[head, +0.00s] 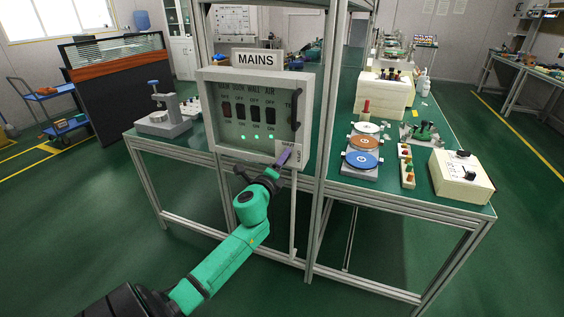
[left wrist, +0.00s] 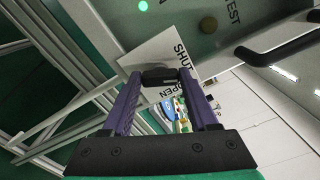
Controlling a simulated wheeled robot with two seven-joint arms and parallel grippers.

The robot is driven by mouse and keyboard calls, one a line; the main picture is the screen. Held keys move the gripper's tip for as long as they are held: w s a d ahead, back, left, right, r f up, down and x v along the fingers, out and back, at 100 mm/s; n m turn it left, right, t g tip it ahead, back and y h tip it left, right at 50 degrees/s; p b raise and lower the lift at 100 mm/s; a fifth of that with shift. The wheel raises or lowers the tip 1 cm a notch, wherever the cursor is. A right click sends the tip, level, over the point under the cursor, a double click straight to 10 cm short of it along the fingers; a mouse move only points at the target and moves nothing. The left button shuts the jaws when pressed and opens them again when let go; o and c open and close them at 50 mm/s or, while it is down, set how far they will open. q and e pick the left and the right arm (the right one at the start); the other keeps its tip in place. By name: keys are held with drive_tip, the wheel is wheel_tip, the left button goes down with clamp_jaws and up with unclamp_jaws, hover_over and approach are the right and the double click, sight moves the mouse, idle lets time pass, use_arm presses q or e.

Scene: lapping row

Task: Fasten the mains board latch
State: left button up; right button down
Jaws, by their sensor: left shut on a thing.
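The mains board (head: 208,110) is a pale grey box under a MAINS sign (head: 257,59). Its clear door lies over a row of labelled switches (head: 248,112). A black bar handle (head: 297,110) runs up the door's right side. A white label (left wrist: 148,55) reading SHUT and OPEN is at the lower right corner. My left gripper (head: 287,155) is at that corner. In the left wrist view its purple fingers are shut on the black latch (left wrist: 160,77), beside the label. Which word the latch points to I cannot tell. My right gripper is not in view.
Metal frame posts (head: 322,130) stand just right of the board. A green bench (head: 410,195) on the right carries coloured discs (head: 362,160) and a cream box (head: 462,178). A grey stand (head: 165,120) is on the bench to the left. Open floor lies in front.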

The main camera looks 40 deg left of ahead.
use_arm(q)
drive_tip(key=n, duration=0.5)
drive_tip(key=shift+f, duration=0.1)
idle(0.6)
drive_tip(key=o, duration=1.4)
drive_tip(key=v, duration=1.4)
drive_tip(key=shift+s+d, duration=0.1)
drive_tip(key=shift+s, duration=0.25)
drive_tip(key=shift+f, duration=0.1)
